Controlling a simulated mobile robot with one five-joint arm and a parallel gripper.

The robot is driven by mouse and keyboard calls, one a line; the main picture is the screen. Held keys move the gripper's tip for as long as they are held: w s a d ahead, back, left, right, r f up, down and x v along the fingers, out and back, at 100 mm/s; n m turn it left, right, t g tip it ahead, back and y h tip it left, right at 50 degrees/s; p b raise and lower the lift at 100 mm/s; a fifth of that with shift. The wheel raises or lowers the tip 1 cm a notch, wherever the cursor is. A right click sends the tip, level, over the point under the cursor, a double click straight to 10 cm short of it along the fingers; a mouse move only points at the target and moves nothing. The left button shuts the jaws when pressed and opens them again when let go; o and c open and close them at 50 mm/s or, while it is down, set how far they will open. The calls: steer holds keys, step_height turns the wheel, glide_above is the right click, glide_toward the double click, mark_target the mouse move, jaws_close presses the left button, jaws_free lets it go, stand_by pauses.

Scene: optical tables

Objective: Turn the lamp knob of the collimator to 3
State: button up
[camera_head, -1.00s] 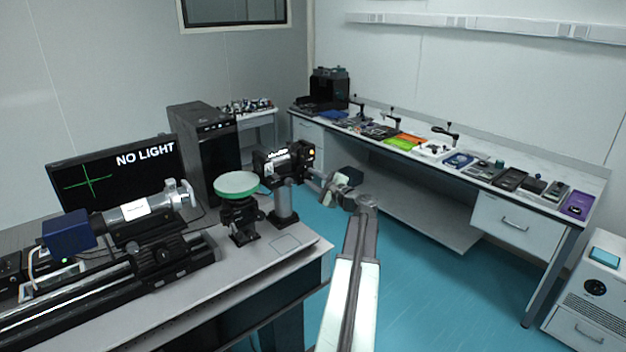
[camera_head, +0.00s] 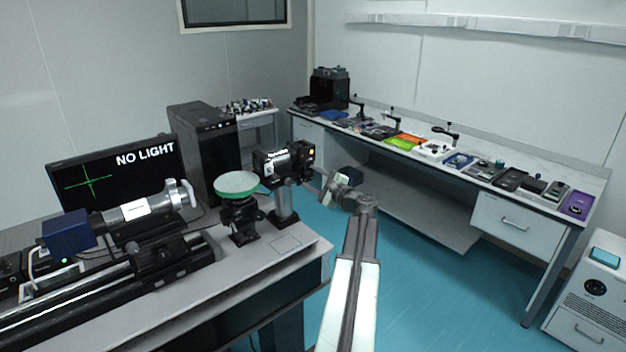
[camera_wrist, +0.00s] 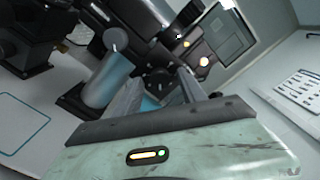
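A black boxed unit (camera_head: 285,162), which I take to be the collimator, stands on a grey post (camera_head: 285,205) at the bench's right end. In the wrist view its dark body (camera_wrist: 150,20) fills the upper middle, with small orange and white glowing spots. My gripper (camera_head: 320,184) is just right of and slightly below the unit. In the wrist view my gripper (camera_wrist: 157,85) has two fingers apart, with dark parts beyond them. Contact with a knob cannot be told.
A round green-rimmed table (camera_head: 237,185) stands left of the unit. A monitor (camera_head: 120,178) reads "NO LIGHT". A grey tube (camera_head: 140,208) and blue box (camera_head: 68,231) sit along the bench. Open blue floor (camera_head: 430,290) lies to the right, before a long side bench (camera_head: 480,150).

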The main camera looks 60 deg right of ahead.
steer(key=shift+s, duration=0.1)
steer(key=v, duration=0.7)
steer(key=shift+s+a, duration=0.15)
steer(key=shift+s, duration=0.1)
